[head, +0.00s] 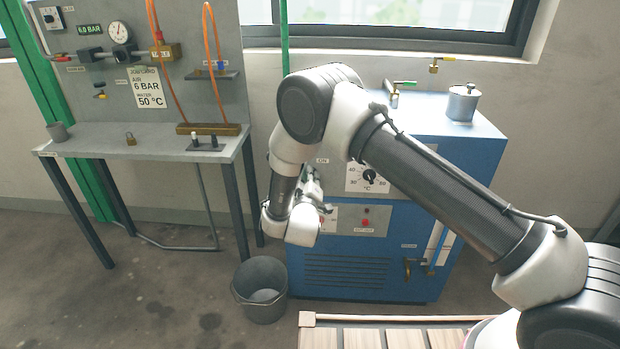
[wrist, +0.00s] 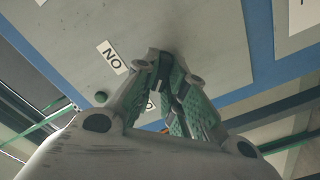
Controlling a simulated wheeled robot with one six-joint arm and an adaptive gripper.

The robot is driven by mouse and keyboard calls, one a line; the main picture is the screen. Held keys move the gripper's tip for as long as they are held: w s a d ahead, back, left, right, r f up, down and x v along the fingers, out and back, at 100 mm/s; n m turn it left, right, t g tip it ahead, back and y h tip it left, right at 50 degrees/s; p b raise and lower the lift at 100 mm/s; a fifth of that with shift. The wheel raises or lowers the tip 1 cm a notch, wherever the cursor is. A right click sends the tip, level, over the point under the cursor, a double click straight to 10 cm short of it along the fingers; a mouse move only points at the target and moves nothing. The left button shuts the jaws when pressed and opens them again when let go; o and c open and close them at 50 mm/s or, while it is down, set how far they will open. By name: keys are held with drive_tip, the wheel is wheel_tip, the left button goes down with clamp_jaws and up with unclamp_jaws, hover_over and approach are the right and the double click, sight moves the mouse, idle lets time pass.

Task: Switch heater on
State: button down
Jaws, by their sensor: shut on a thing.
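The heater is a blue cabinet (head: 440,145) with a grey control panel on its front. The panel has an ON label (head: 322,161), also in the wrist view (wrist: 112,57), where it reads turned over. My gripper (head: 322,208) is at the panel's left part, below that label in the head view. In the wrist view my gripper (wrist: 172,72) has its fingertips together at the panel, shut on the heater switch, which the fingers almost wholly hide. A small green round part (wrist: 101,97) sits beside the label. The switch's position cannot be seen.
A dial (head: 369,176) and a red button (head: 366,212) are right of my gripper. A tap (head: 408,265) is low on the cabinet. A grey bucket (head: 260,290) stands on the floor. A workbench (head: 100,142) is at left, a slatted surface (head: 390,338) in front.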

drive_tip(key=shift+m, duration=0.4)
drive_tip(key=shift+d+m, duration=0.15)
drive_tip(key=shift+m, duration=4.1)
drive_tip(key=shift+d+m, duration=0.15)
drive_tip(key=shift+m, duration=4.1)
drive_tip(key=c, duration=1.5)
unclamp_jaws()
